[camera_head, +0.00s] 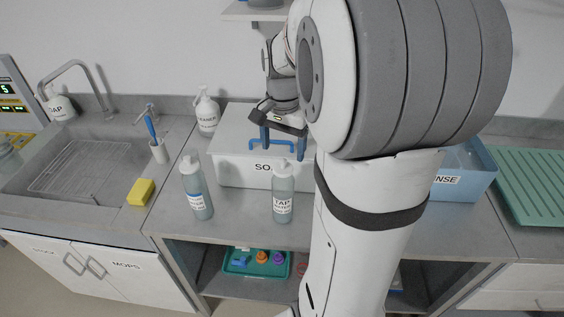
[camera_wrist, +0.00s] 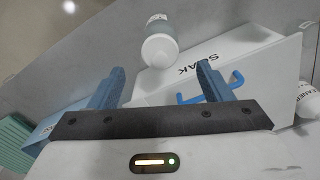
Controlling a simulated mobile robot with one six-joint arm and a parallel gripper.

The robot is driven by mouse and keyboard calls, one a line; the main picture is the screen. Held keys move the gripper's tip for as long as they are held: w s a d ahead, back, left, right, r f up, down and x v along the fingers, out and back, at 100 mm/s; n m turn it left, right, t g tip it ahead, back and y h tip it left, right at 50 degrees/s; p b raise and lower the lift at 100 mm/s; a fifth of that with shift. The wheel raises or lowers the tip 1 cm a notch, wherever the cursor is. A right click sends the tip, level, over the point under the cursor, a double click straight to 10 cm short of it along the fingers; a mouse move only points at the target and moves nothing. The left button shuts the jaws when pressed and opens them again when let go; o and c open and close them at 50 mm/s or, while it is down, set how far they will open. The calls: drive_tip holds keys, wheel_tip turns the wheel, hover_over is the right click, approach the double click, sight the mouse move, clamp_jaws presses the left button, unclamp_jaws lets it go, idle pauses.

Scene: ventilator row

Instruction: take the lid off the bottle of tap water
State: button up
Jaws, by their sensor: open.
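The bottle of tap water (camera_head: 282,197) stands upright on the grey counter in front of the SOAK box, its TAP label facing the head camera. Its pale lid (camera_head: 282,165) is on. In the wrist view the white lid (camera_wrist: 159,50) shows from above, ahead of and between my fingertips. My gripper (camera_head: 283,143) is open and empty, fingers pointing down, above and behind the bottle in the head view. In the wrist view my gripper (camera_wrist: 162,72) has a wide gap and neither finger touches the bottle.
A similar bottle with a WATER label (camera_head: 197,190) stands to the left. The white SOAK box (camera_head: 230,172) with blue handle is behind. A cleaner bottle (camera_head: 207,112), yellow sponge (camera_head: 141,192) and sink are left; a blue RINSE bin (camera_head: 470,185) is right. Counter between the two bottles is clear.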

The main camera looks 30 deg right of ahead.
sight(283, 160)
wheel_tip(283, 160, down, 5)
drive_tip(key=shift+f+p, duration=0.1)
drive_tip(key=shift+p, duration=0.5)
drive_tip(key=shift+c, duration=0.3)
drive_tip(key=shift+w, duration=0.1)
drive_tip(key=c, duration=1)
